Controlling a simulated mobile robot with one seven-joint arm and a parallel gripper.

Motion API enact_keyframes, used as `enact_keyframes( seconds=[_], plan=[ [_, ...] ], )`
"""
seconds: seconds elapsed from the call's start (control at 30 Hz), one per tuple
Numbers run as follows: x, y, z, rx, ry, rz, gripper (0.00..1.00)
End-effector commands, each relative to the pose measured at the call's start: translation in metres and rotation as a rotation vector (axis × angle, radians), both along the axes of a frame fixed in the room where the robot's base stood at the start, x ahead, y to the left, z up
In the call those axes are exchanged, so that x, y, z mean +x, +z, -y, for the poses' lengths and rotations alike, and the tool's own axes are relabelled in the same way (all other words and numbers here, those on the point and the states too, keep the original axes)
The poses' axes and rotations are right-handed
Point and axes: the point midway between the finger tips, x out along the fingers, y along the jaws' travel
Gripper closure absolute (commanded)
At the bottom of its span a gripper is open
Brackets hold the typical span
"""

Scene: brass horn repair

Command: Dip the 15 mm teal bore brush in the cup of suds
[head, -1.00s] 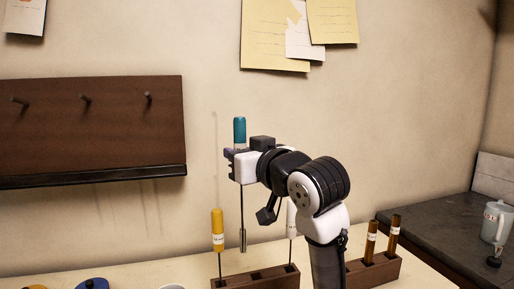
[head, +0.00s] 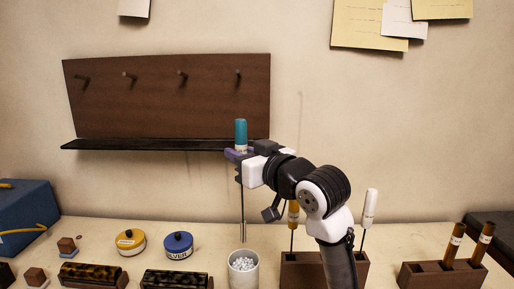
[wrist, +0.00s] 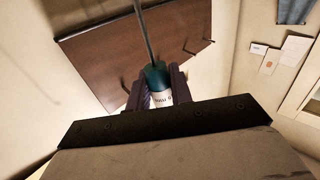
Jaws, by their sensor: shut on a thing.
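The teal bore brush (head: 241,132) is upright in my gripper (head: 240,153), which is shut on its handle. Its thin rod hangs down, and the brush end (head: 242,233) is just above or at the mouth of a white cup (head: 244,280) filled with white suds (head: 243,264). I cannot tell whether the tip is over the cup or a little behind it. In the wrist view, the teal handle (wrist: 155,78) sits between my two fingers, with a white label only partly readable.
A wooden rack (head: 300,272) right of the cup holds an amber-handled brush (head: 293,213) and a white-handled brush (head: 370,203). Another rack (head: 425,275) holds two brown-handled tools. Yellow (head: 130,242) and blue (head: 178,245) tins stand left. A peg board (head: 165,100) hangs behind.

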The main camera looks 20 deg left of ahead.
Motion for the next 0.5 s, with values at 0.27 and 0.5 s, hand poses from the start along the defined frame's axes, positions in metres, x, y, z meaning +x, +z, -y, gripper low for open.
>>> enact_keyframes(
  seconds=[0.27,0.5],
  plan=[
    [0.000,-0.020,0.000,0.000,-0.001,0.000,1.00],
    [0.000,-0.044,0.001,0.000,-0.001,0.000,1.00]
  ],
)
